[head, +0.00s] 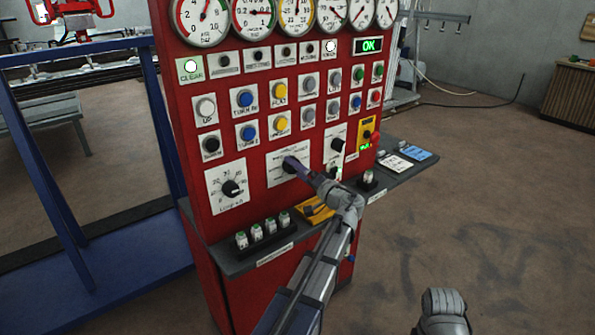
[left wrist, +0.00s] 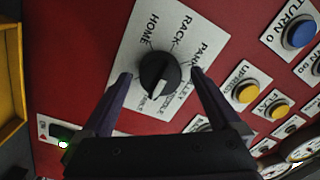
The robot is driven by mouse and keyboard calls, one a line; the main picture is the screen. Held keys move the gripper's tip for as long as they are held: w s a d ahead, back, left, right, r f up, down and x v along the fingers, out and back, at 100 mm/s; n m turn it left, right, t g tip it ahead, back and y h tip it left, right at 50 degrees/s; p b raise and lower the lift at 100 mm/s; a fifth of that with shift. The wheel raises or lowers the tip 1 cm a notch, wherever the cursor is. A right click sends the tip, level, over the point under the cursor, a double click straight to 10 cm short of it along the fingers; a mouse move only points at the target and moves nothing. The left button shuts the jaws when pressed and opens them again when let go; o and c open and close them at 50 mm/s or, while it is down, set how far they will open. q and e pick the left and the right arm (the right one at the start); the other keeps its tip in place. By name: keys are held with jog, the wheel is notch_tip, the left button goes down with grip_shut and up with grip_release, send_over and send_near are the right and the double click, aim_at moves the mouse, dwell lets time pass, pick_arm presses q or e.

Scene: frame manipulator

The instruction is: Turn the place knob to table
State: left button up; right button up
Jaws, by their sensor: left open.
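The place knob (left wrist: 159,73) is a round black dial on a white label plate (left wrist: 127,45) in the left wrist view. HOME, RACK and a partly covered word starting with PA can be read; the labels near the lower edge are too small or covered to read surely. The knob's white mark points down in that view, toward those lower labels. My left gripper (left wrist: 160,76) is open, with one finger on each side of the knob and a gap to each. In the head view my left gripper (head: 297,166) reaches the plate (head: 275,168) and mostly hides the knob.
The red control panel (head: 205,120) carries gauges, coloured buttons such as the blue button (left wrist: 299,33), and another black knob (head: 232,188) lower left. A grey shelf (head: 232,265) with small switches juts out below. Open floor lies to the right.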

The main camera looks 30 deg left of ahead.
pick_arm(q)
jog(key=v, duration=0.7)
jog(key=shift+s+d, duration=0.15)
jog(key=shift+d, duration=0.2)
jog(key=shift+f, duration=0.1)
